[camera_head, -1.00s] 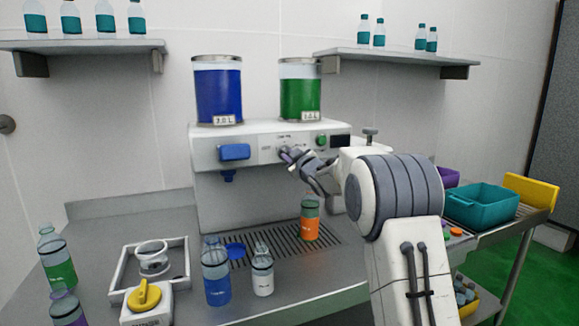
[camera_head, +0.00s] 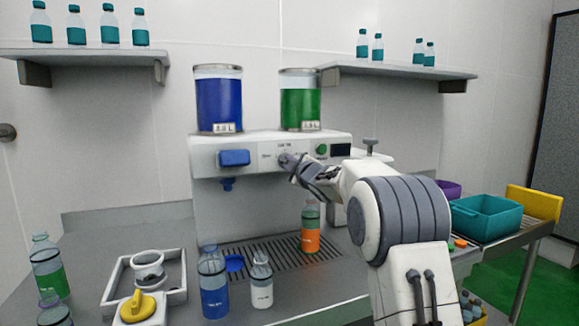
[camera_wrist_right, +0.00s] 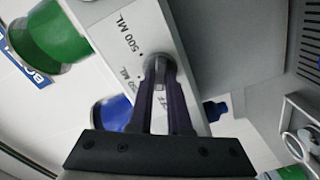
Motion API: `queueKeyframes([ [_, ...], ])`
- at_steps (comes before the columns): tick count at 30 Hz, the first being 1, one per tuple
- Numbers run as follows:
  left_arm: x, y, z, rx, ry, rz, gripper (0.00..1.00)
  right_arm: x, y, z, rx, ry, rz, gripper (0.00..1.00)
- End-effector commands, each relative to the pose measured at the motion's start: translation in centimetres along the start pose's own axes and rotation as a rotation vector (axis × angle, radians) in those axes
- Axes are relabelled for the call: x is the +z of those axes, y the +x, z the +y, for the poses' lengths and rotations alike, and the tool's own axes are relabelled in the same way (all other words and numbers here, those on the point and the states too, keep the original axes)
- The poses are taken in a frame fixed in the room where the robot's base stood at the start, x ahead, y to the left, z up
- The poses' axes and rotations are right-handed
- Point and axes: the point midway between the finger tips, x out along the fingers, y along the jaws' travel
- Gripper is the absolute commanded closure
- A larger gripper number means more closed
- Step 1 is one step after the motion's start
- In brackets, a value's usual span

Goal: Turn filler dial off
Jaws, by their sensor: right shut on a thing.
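The filler machine (camera_head: 215,145) stands at the back of the counter. Its dial (camera_head: 286,160) is on the front panel, between a blue block on the left and a green button on the right. My right gripper (camera_head: 290,165) reaches the dial from the right. In the right wrist view the gripper (camera_wrist_right: 160,75) is shut on the dial (camera_wrist_right: 158,66), with "500 ML" and another ML marking printed beside it. The fingers hide part of the dial and the panel labels, so its setting is hard to read. My left gripper is not in view.
Blue (camera_head: 219,100) and green (camera_head: 300,102) tanks sit on the machine. An orange-filled bottle (camera_head: 310,240) stands on the drip grate. Blue (camera_head: 213,290) and white (camera_head: 261,285) bottles stand in front.

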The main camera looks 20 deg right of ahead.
Motion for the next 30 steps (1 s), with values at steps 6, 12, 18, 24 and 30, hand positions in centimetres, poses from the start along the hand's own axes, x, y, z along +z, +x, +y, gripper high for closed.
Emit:
queueKeyframes([
  [6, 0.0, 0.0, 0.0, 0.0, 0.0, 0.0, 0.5, 0.0, 0.0, -0.1, -0.002, -0.005, 0.0, 1.0],
  [12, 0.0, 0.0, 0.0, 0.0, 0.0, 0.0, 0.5, 0.0, 0.0, -0.1, -0.001, -0.004, 0.0, 0.54],
  [18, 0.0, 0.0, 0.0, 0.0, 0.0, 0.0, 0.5, 0.0, 0.0, 0.0, -0.001, -0.002, 0.0, 0.54],
  [24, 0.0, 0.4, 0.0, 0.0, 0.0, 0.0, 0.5, 0.1, -0.8, -0.1, 0.0, -0.002, -0.001, 0.54],
  [30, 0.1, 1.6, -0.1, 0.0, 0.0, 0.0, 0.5, 0.1, -4.3, -0.1, 0.002, -0.002, 0.0, 0.54],
])
